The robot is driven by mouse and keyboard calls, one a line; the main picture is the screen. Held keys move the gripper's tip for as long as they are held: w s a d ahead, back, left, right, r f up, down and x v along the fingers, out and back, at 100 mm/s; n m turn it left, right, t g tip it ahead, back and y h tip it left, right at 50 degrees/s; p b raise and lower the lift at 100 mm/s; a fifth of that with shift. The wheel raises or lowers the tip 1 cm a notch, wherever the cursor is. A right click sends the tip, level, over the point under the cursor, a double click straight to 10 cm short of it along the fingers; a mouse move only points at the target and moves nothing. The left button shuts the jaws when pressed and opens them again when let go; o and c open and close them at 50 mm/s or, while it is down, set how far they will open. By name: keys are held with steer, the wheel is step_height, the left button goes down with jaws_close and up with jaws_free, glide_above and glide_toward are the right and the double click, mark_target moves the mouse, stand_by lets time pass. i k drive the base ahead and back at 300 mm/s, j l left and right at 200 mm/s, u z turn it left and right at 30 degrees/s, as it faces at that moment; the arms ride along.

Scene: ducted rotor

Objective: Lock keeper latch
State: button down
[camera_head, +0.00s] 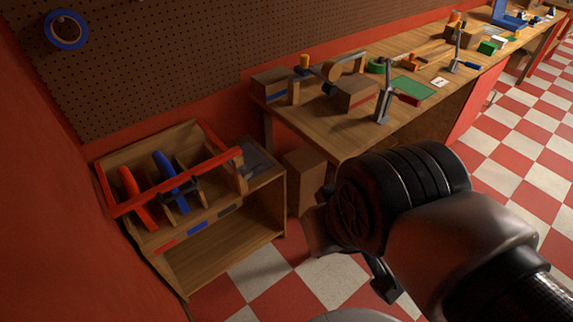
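A wooden stand (215,262) at the left carries a rack with a red handle (128,186) and a blue handle (165,170) in its slots. A red bar (185,180) runs across the front of the rack above these handles. Its right end meets a wooden upright (241,172) with a red edge; I cannot tell whether a latch there is locked. No part is clearly recognisable as the keeper latch. My gripper (345,262) is right of the stand, apart from it, seen from behind. Its wrist hides much of it, and its opening is unclear.
A long workbench (340,135) with several tools, blocks and a green mat (411,87) runs to the upper right. A brown box (305,178) stands between stand and bench. A blue ring (66,30) hangs on the pegboard. Checkered floor is free at the right.

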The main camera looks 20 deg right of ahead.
mark_target(255, 170)
steer(key=i+j, duration=0.7)
steer(key=i, duration=0.15)
